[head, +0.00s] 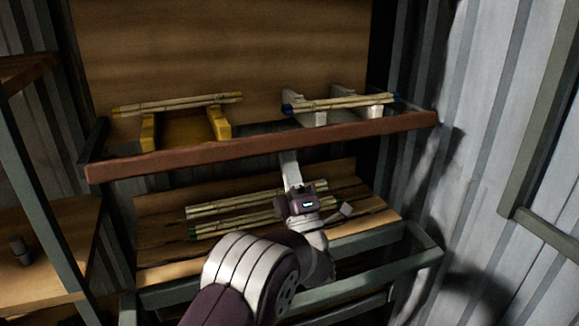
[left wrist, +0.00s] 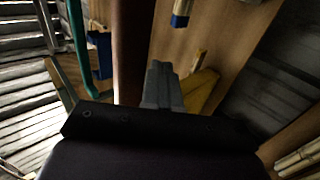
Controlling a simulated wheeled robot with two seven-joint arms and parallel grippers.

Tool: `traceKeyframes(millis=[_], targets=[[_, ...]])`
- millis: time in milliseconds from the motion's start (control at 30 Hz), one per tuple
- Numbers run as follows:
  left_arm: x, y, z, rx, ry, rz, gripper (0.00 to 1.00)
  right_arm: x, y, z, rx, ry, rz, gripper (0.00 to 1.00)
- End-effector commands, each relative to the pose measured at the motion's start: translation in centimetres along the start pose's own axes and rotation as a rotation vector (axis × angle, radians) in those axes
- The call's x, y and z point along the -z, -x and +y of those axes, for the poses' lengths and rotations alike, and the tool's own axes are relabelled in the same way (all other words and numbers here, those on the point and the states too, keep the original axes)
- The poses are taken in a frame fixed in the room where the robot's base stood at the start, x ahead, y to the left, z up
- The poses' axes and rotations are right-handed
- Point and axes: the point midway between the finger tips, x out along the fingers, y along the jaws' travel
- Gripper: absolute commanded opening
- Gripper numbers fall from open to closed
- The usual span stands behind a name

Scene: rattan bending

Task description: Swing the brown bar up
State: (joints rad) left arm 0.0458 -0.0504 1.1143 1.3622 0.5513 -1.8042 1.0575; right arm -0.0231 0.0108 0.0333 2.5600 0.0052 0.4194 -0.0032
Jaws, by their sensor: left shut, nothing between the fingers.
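The brown bar (head: 262,148) runs across the front of the upper rack in the head view, from the left post to the right one. It also shows in the left wrist view (left wrist: 130,45) as a dark upright strip. My left gripper (head: 289,158) reaches up from below to the bar's lower edge near its middle; its tips look hidden behind the bar. In the left wrist view the grey fingers (left wrist: 162,84) are shut and empty, just right of the bar. I cannot tell whether they touch it. My right gripper is out of view.
Rattan poles (head: 180,104) lie on a yellow stand (head: 221,122) above the bar, with blue-ended poles (head: 340,102) on white supports to the right. More poles (head: 256,198) lie on the slatted shelf below. A green frame (head: 400,250) crosses in front. Corrugated wall stands at the right.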

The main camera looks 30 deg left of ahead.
Motion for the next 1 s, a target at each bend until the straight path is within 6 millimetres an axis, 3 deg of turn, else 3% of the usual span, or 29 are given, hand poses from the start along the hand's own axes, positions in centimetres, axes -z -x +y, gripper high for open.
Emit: traceKeyframes(millis=[1000], targets=[[-0.2,-1.0,2.8,-0.01,0.005,-0.002,0.0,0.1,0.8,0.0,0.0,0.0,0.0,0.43]])
